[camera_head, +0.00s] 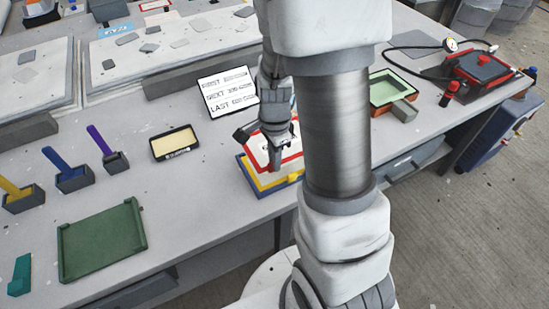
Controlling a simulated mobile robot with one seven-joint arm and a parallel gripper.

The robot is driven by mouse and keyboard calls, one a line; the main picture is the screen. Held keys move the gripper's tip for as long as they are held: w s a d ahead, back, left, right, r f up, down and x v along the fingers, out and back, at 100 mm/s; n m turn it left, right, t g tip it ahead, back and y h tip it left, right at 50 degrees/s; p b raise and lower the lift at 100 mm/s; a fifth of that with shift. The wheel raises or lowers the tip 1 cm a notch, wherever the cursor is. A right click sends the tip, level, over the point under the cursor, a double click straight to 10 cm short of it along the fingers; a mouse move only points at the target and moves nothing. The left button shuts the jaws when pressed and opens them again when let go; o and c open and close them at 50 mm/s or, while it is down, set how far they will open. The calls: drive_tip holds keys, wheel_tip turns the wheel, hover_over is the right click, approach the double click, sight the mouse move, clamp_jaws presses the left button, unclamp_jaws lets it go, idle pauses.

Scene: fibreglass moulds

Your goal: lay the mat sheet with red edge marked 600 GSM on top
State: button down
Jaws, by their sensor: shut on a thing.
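A white sheet with a red edge (257,155) is at the middle of the bench, partly hidden behind my arm. My gripper (276,160) is over it and shut on it. Its marking is too small to read. Directly below the sheet is a stack with a yellow-edged layer (270,187) and a blue base (262,194). I cannot tell whether the sheet touches the stack or is held just above it. The right side of the sheet and stack is hidden by my arm.
A white card with three printed lines (228,92) stands behind. A black-rimmed tray (175,144), a green tray (102,241) and several brushes in holders lie left. Bare bench lies left of the stack.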

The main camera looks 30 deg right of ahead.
drive_tip(key=shift+f+b, duration=2.4)
drive_tip(key=shift+f, duration=0.9)
drive_tip(key=shift+f, duration=0.3)
drive_tip(key=shift+f+b, duration=0.6)
drive_tip(key=shift+f, duration=0.1)
drive_tip(key=c, duration=0.8)
unclamp_jaws()
drive_tip(key=shift+r, duration=0.1)
wheel_tip(320, 180, up, 17)
drive_tip(key=p, duration=0.4)
drive_tip(key=shift+r, duration=0.2)
drive_tip(key=shift+a, duration=0.1)
